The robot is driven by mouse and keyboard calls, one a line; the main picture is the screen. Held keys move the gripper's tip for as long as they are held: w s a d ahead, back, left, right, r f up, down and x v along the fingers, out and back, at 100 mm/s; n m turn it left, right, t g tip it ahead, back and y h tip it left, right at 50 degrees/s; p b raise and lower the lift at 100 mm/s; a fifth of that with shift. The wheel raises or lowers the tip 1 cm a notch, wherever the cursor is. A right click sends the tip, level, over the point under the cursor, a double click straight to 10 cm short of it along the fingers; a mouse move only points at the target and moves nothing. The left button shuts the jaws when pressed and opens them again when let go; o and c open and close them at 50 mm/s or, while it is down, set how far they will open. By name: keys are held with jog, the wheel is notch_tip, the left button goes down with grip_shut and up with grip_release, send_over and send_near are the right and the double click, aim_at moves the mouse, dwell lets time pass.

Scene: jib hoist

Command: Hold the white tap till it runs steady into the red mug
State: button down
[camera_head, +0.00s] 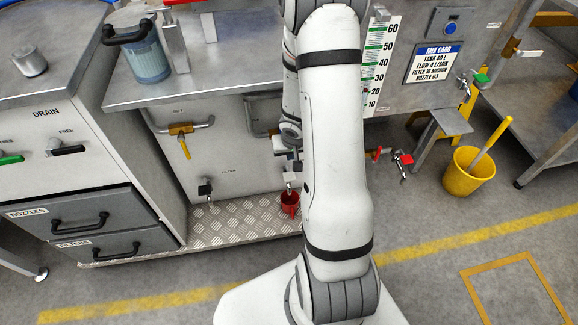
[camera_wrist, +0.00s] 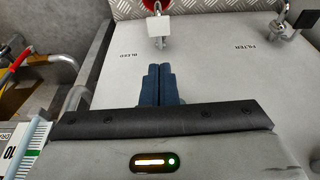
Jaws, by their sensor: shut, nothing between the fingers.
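The white tap (camera_wrist: 160,27) shows in the wrist view just beyond my fingertips, on the cabinet front near the word BLEED. In the head view the white tap (camera_head: 290,178) is partly behind my arm. The red mug (camera_head: 289,203) stands below it on the metal tread plate. Its red edge (camera_wrist: 152,4) shows at the top of the wrist view. My gripper (camera_wrist: 157,68) is shut and empty, with a small gap in the picture between its tips and the tap. I cannot make out any water stream.
A black tap (camera_head: 205,189) by the word FILTER is left of the white one. A red-handled tap (camera_head: 403,160) and a yellow bucket (camera_head: 467,173) are at right. Open floor lies in front of the tread plate (camera_head: 235,229).

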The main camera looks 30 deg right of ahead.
jog(key=b, duration=0.9)
send_near(289, 176)
jog(key=x, duration=0.5)
jog(key=shift+w, duration=0.25)
jog(key=shift+f+b, duration=0.75)
jog(key=shift+b, duration=0.2)
